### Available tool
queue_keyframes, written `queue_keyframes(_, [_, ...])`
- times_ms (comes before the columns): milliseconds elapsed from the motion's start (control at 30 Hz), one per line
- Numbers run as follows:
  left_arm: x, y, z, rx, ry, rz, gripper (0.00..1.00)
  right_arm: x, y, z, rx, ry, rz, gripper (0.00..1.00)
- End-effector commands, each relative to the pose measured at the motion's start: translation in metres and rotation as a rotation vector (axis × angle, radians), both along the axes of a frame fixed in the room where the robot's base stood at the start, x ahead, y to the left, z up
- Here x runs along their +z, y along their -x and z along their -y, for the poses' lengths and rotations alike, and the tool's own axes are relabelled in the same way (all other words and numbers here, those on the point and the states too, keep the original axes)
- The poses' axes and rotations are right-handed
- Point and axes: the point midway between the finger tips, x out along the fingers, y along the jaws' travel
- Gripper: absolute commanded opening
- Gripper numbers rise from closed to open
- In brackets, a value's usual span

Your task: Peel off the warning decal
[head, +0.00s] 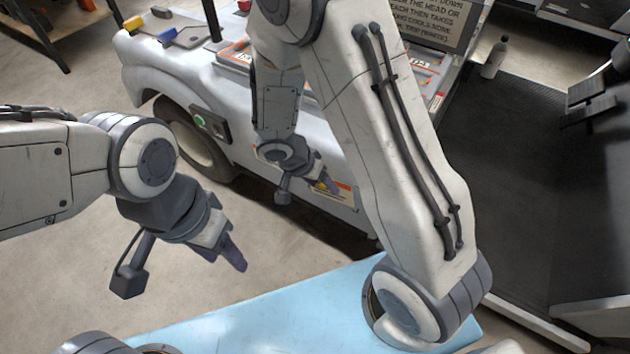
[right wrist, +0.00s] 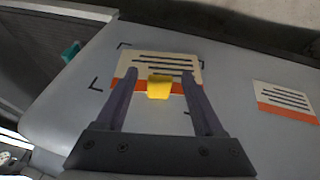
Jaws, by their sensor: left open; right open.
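The warning decal (right wrist: 160,62), cream with dark text lines and an orange stripe, lies on the cart's pale side panel inside black corner marks. A yellow tab (right wrist: 159,87) stands at its lower edge. My right gripper (right wrist: 159,76) is open, with its fingers on either side of the tab; whether they touch the panel I cannot tell. In the head view my right gripper (head: 326,180) is at the cart's side, partly covering an orange-edged label. My left gripper (head: 238,260) hangs empty over the floor, away from the cart; its fingers look close together.
A second cream and orange label (right wrist: 285,100) is on the panel to the right. The white cart (head: 150,62) carries coloured blocks (head: 178,36) on top. A light blue surface (head: 250,318) is in front. A bottle (head: 495,57) stands at the right back. Floor at left is clear.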

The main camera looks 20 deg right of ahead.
Motion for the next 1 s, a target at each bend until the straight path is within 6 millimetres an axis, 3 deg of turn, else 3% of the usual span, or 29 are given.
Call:
queue_keyframes(333, [-0.002,0.0,0.0,0.0,0.0,0.0,0.5,-0.0045,-0.0003,0.0024,0.0,0.0,0.0,0.7])
queue_keyframes(367, [-0.002,0.0,0.0,0.0,0.0,0.0,0.5,-0.0045,-0.0003,0.0024,0.0,0.0,0.0,0.66])
queue_keyframes(533, [-0.002,0.0,0.0,0.0,0.0,0.0,0.5,-0.0044,-0.0003,0.0023,0.0,0.0,0.0,0.01])
queue_keyframes(600, [-0.002,0.0,0.0,0.0,0.0,0.0,0.5,-0.0043,-0.0002,0.0023,0.0,0.0,0.0,0.0])
queue_keyframes(633, [-0.002,0.0,0.0,0.0,0.0,0.0,0.5,-0.0043,-0.0002,0.0023,0.0,0.0,0.0,0.23])
queue_keyframes(700, [-0.002,0.0,0.0,0.0,0.0,0.0,0.5,-0.0043,-0.0002,0.0023,0.0,0.0,0.0,0.0])
queue_keyframes(1000, [-0.0024,0.0,0.0,0.0,0.0,0.0,0.5,-0.0043,0.0003,0.0015,0.0,0.0,0.0,0.0])
